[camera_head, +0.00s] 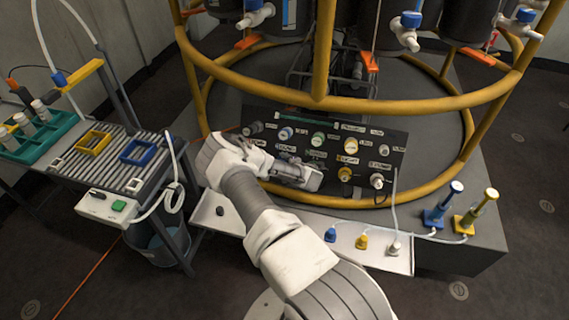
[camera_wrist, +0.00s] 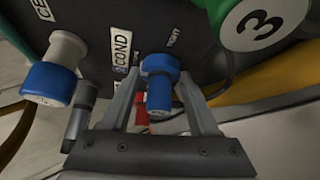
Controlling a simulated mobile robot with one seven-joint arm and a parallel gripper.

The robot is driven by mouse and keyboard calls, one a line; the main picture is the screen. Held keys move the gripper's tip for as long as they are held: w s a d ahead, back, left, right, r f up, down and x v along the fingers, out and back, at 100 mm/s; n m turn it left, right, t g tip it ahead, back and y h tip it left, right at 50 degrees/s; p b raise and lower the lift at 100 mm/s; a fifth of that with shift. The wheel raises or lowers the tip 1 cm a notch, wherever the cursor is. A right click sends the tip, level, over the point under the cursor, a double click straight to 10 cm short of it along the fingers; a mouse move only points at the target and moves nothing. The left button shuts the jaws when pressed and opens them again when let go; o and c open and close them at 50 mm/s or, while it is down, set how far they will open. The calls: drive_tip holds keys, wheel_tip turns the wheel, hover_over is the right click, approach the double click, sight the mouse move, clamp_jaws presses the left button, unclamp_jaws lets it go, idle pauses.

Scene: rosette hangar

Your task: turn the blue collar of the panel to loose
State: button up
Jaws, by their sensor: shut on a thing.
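The dark panel (camera_head: 396,150) stands tilted inside the round yellow frame in the head view, with rows of labelled fittings. In the wrist view the blue collar (camera_wrist: 159,68) sits on the panel (camera_wrist: 93,22), beside a label reading TIGHT. My gripper (camera_wrist: 160,92) has one finger on each side of this collar and is shut on it. In the head view my gripper (camera_head: 308,178) is at the panel's lower left and hides the collar. The collar's turn position cannot be told.
A white fitting with a blue ring (camera_wrist: 48,82) is left of my gripper, and a green cap marked 3 (camera_wrist: 262,18) is at upper right. A yellow rail (camera_head: 420,195) curves before the panel. A slatted bench (camera_head: 118,160) stands at left.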

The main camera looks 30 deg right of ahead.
drive_tip(key=o, duration=1.4)
drive_tip(key=shift+c, duration=0.2)
drive_tip(key=p+v, duration=0.5)
drive_tip(key=v, duration=1.2)
drive_tip(key=shift+s, duration=0.3)
drive_tip(key=shift+r, duration=0.1)
